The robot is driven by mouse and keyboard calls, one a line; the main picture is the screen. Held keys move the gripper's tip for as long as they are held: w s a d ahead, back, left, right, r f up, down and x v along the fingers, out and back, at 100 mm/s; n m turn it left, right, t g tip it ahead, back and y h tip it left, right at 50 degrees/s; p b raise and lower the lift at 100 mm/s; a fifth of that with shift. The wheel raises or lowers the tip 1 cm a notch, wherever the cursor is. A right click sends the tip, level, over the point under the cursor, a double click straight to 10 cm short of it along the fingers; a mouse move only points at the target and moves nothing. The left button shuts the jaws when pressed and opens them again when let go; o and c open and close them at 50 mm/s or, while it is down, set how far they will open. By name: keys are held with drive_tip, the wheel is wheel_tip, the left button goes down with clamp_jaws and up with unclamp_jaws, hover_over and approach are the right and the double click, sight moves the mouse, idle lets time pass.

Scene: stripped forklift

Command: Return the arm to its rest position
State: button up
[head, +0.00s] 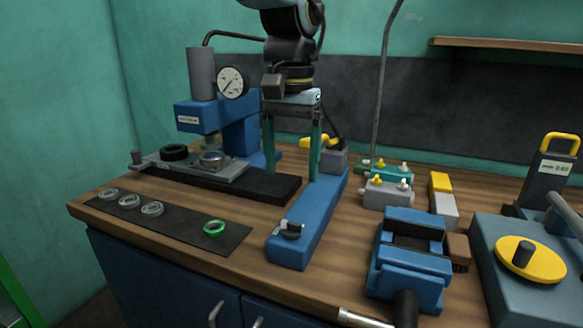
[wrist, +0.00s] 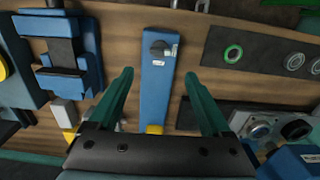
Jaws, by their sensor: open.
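My gripper (head: 291,172) hangs pointing down above the workbench, with its two green fingers spread wide and nothing between them. In the head view it stands in front of the blue press and behind the long blue bar-shaped fixture. In the wrist view my gripper (wrist: 158,75) shows its fingers on either side of the long blue fixture (wrist: 155,90), which lies below. I cannot tell the exact height of the fingertips above the bench. The upper part of my arm runs out of the top of the head view.
A blue press (head: 240,135) with a gauge (head: 232,82) stands close behind my gripper. A dark mat (head: 180,228) bears a green ring (head: 214,227) and several grey rings. A blue vise (head: 412,262) and a grey machine with a yellow wheel (head: 530,260) stand right. A shelf (head: 505,44) is high right.

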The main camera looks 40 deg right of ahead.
idle(0.3)
drive_tip(key=w+a+f+n, duration=0.2)
drive_tip(key=w+a+f, duration=0.2)
drive_tip(key=w+a, duration=0.3)
drive_tip(key=w+a+f+n, duration=0.3)
drive_tip(key=w+a, duration=0.2)
drive_tip(key=a, duration=0.4)
drive_tip(key=a+f+n, duration=0.2)
drive_tip(key=a+f, duration=0.1)
drive_tip(key=a, duration=0.6)
drive_tip(key=a+f+n+t, duration=0.1)
drive_tip(key=a+f+n, duration=0.2)
drive_tip(key=a, duration=0.7)
drive_tip(key=shift+w+f+t, duration=0.3)
drive_tip(key=shift+w+f, duration=0.1)
drive_tip(key=shift+a, duration=0.1)
